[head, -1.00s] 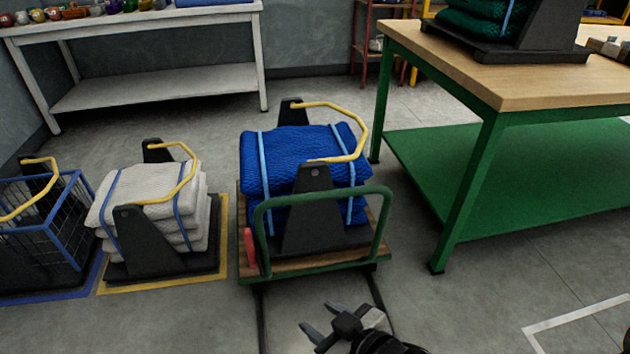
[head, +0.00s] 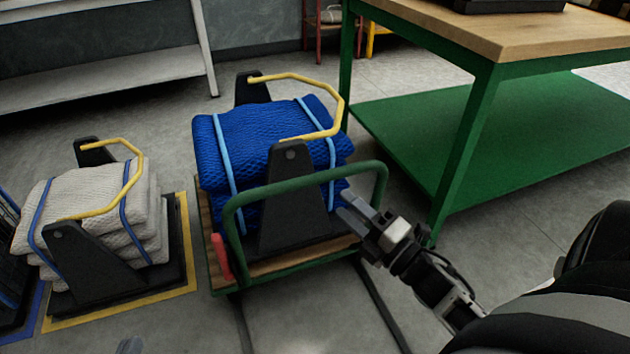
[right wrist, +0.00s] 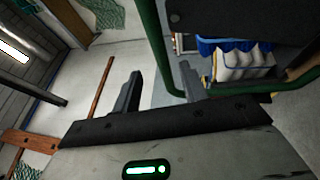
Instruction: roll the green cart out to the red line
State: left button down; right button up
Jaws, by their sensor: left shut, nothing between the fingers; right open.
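The green cart (head: 290,270) has a wooden deck and a green tube handle (head: 300,178) along its near side. It carries a folded blue net (head: 265,150) on a dark cradle with a yellow bar. My right gripper (head: 350,208) is open beside the handle's right post. In the right wrist view, the green handle tube (right wrist: 158,50) shows between the open fingers (right wrist: 158,88); I cannot tell whether it lies within their reach. Only a tip of my left gripper (head: 130,346) shows at the bottom edge, away from the cart. No red line is in view.
A green workbench (head: 470,130) stands close on the cart's right. A white net stack (head: 100,215) sits on a yellow-outlined floor mark to its left. Dark floor tracks (head: 380,305) run from the cart toward me. Grey shelving (head: 110,75) stands behind.

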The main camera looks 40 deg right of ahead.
aim_at(315, 180)
jog(key=b+x, duration=0.1)
jog(key=x, duration=0.8)
jog(key=shift+w+a, duration=0.1)
jog(key=shift+w, duration=0.15)
jog(key=shift+f, duration=0.1)
grip_shut()
